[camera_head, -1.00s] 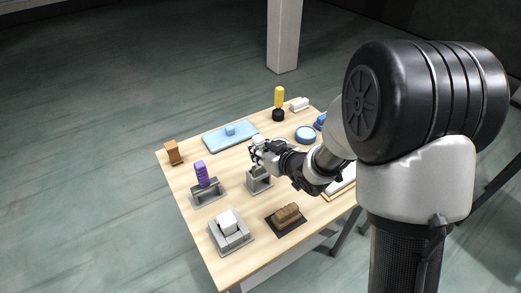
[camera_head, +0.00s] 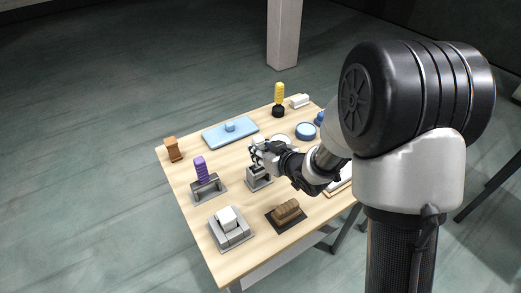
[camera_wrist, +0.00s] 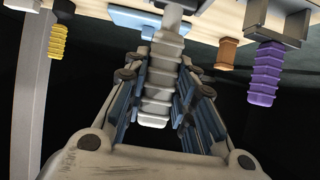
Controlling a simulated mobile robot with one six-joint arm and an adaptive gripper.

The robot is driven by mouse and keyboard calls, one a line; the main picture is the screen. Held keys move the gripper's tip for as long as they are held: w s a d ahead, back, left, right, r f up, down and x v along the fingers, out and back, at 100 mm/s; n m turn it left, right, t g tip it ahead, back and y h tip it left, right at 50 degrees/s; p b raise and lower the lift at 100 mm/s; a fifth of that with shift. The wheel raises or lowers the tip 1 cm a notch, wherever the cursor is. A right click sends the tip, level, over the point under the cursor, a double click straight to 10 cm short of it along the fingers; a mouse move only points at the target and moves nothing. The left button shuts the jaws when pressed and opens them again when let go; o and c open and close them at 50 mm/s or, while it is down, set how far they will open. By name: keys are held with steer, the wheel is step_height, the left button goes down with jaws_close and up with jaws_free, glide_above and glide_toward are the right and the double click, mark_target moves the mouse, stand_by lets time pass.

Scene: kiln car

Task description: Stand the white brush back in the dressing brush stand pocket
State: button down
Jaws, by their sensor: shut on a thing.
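The white brush (camera_wrist: 160,85) shows in the wrist view as a pale ribbed handle between my fingers. My gripper (camera_wrist: 160,108) is shut on it. In the head view my gripper (camera_head: 258,150) is directly above a small grey stand (camera_head: 258,180) near the middle of the table. The brush is mostly hidden there by my fingers. In the wrist view the handle runs up towards a grey part (camera_wrist: 185,4) at the top edge. I cannot tell whether the brush's lower end is inside the stand's pocket or just above it.
A purple brush (camera_head: 202,170) stands in a grey holder (camera_head: 208,190) to the left. A grey block holder (camera_head: 232,236) and a brown brush (camera_head: 287,211) are nearer. A blue tray (camera_head: 212,140), orange-brown block (camera_head: 172,149) and yellow brush (camera_head: 279,93) are farther back.

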steer(key=shift+f, duration=1)
stand_by(0.4)
steer(key=c, duration=1.2)
jaws_free()
steer(key=shift+c, duration=0.2)
steer(key=p+v, duration=0.2)
steer(key=v, duration=0.6)
stand_by(0.5)
stand_by(0.3)
step_height(320, 180, up, 10)
stand_by(0.5)
